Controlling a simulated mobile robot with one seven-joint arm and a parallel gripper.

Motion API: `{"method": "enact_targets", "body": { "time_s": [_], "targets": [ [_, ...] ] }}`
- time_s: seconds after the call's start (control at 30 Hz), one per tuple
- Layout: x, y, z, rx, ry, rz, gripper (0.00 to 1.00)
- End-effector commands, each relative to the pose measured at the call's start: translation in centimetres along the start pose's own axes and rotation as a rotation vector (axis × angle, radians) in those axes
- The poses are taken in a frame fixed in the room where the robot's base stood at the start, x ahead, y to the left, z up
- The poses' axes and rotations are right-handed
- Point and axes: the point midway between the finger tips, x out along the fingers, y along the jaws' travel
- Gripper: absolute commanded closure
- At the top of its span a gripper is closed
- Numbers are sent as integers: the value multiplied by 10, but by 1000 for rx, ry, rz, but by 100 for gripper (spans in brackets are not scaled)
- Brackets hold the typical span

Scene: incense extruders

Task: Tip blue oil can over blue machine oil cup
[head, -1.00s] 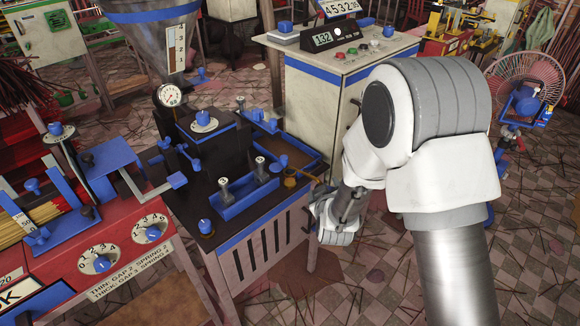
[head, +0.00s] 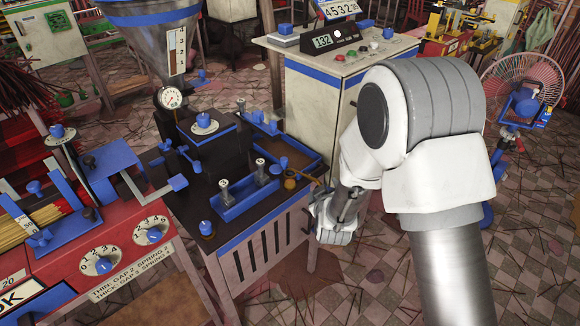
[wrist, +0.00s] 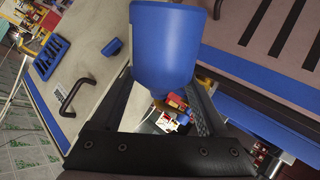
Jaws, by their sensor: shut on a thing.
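In the wrist view, my gripper (wrist: 166,82) is shut on the blue oil can (wrist: 165,45), a smooth blue body with a rounded lower end between the two dark fingers. In the head view, the wrist end of my arm is just off the right front edge of the dark-topped bench. The fingers and the held can cannot be made out there. A small blue cup-like part (head: 205,228) on a brass base is at the bench's front corner. I cannot tell for sure whether it is the blue machine oil cup.
The bench carries a blue tray (head: 246,197) with knobbed posts and a small brass-coloured vessel (head: 290,180) near its right edge. A red machine with dials (head: 103,263) adjoins it on the left. A cream console (head: 330,85) stands behind. A fan (head: 523,85) stands at the right.

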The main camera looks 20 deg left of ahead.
Motion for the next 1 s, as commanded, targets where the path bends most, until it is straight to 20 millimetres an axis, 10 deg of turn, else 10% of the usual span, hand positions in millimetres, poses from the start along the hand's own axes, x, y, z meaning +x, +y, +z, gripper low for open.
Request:
{"method": "enact_targets", "body": {
  "time_s": [1.0],
  "targets": [
    [-4, 4, -5, -41, -38, 2, 100]
  ]
}}
